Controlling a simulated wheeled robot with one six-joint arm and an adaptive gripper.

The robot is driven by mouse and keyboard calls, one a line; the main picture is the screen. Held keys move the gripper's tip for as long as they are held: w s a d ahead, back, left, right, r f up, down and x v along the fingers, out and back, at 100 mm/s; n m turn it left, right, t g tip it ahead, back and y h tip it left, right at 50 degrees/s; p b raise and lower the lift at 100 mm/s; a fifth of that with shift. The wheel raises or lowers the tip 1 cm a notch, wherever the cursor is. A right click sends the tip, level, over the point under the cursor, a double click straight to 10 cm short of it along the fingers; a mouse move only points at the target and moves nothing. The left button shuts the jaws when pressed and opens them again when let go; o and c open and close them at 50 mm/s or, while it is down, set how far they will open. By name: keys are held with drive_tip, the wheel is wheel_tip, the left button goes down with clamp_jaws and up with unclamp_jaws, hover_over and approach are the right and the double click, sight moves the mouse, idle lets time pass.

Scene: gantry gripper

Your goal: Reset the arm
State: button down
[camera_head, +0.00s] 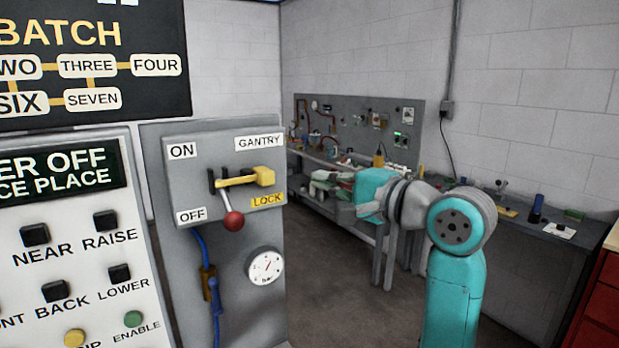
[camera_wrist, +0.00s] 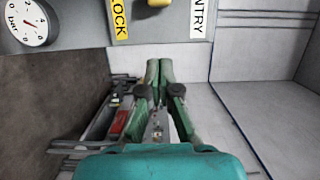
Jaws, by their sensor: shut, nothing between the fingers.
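My gripper (camera_head: 318,182) shows in the head view with its fingers pointing left, to the right of the gantry switch panel (camera_head: 190,180) and apart from it. In the wrist view my gripper (camera_wrist: 159,64) has its two green fingers together with nothing between them. My teal and grey arm (camera_head: 455,270) rises at the right and bends at the elbow. The switch lever with a red ball (camera_head: 233,221) points down near the OFF label. A yellow lock piece (camera_head: 245,177) lies across the slot above it.
A button console (camera_head: 70,240) and a dark BATCH board (camera_head: 90,60) stand at left. A pressure gauge (camera_head: 265,267) sits below the switch. A cluttered workbench (camera_head: 350,215) runs behind my gripper. A red cabinet (camera_head: 603,290) stands at right. The grey floor between shows free room.

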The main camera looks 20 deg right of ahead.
drive_tip(key=v, duration=0.6)
wheel_tip(320, 180, down, 20)
drive_tip(key=m+t+h, duration=0.1)
drive_tip(key=t+h, duration=0.1)
drive_tip(key=h, duration=0.1)
drive_tip(key=s+f+h, duration=0.2)
drive_tip(key=s+f, duration=0.2)
drive_tip(key=f, duration=0.5)
drive_tip(key=s+f+h, duration=0.2)
drive_tip(key=s+f, duration=0.2)
drive_tip(key=f, duration=0.4)
drive_tip(key=s+f+n+g+h, duration=0.1)
drive_tip(key=s+f+n, duration=0.1)
drive_tip(key=s+f, duration=0.45)
drive_tip(key=s+f+n+g+h, duration=0.1)
drive_tip(key=s+f+n+h, duration=0.2)
drive_tip(key=s, duration=0.7)
drive_tip(key=s+a+n+y, duration=0.1)
drive_tip(key=s+n, duration=0.6)
drive_tip(key=s, duration=1.2)
drive_tip(key=shift+s+a+n, duration=0.3)
drive_tip(key=shift+s+a, duration=0.05)
drive_tip(key=shift+s, duration=0.05)
